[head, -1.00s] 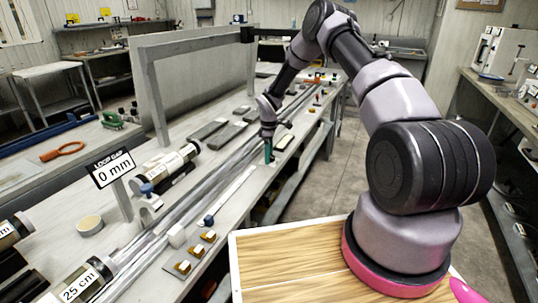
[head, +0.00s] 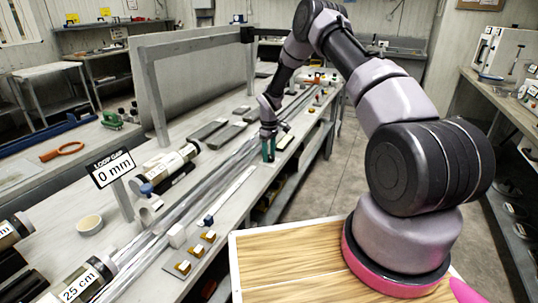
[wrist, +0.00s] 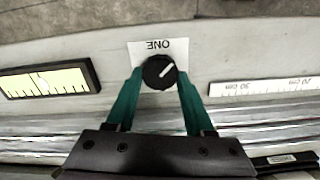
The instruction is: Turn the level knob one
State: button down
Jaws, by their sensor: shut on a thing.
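The level knob one (wrist: 159,71) is a round black dial with a white pointer line, in the middle of the wrist view. A white label reading ONE (wrist: 158,46), upside down in this view, lies beside it. The pointer slants toward the upper right of the wrist view. My gripper (wrist: 160,76) has its two teal fingers on either side of the knob and is shut on it. In the head view my gripper (head: 268,150) points down at the near edge of the bench; the knob is hidden there.
In the wrist view a yellow level gauge (wrist: 45,80) lies left of the knob and a white centimetre scale (wrist: 262,87) right. Clear tubing (head: 190,195) runs along the bench. A sign (head: 111,168) reads LOOP GAP 0 mm.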

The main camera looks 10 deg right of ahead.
jog(key=shift+c, duration=1.4)
grip_release()
jog(key=shift+r, duration=0.1)
notch_tip(320, 180, up, 11)
notch_tip(320, 180, up, 17)
jog(key=m+t, duration=0.2)
jog(key=m, duration=0.1)
send_over(269, 156)
jog(key=s+d, duration=0.2)
jog(key=s, duration=0.3)
jog(key=s+d+r+m+t, duration=0.1)
jog(key=s+d+r+m, duration=0.15)
jog(key=s+r, duration=0.9)
jog(key=s+r+m+t+y, duration=0.1)
jog(key=s+r+m+t, duration=0.1)
jog(key=s, duration=1)
jog(key=s+d+r+m+t+y, duration=0.1)
jog(key=s+r+m, duration=0.4)
jog(key=s, duration=0.7)
notch_tip(269, 156, up, 2)
jog(key=shift+d+r+t, duration=0.1)
jog(key=shift+d+t, duration=0.15)
jog(key=shift+t, duration=0.35)
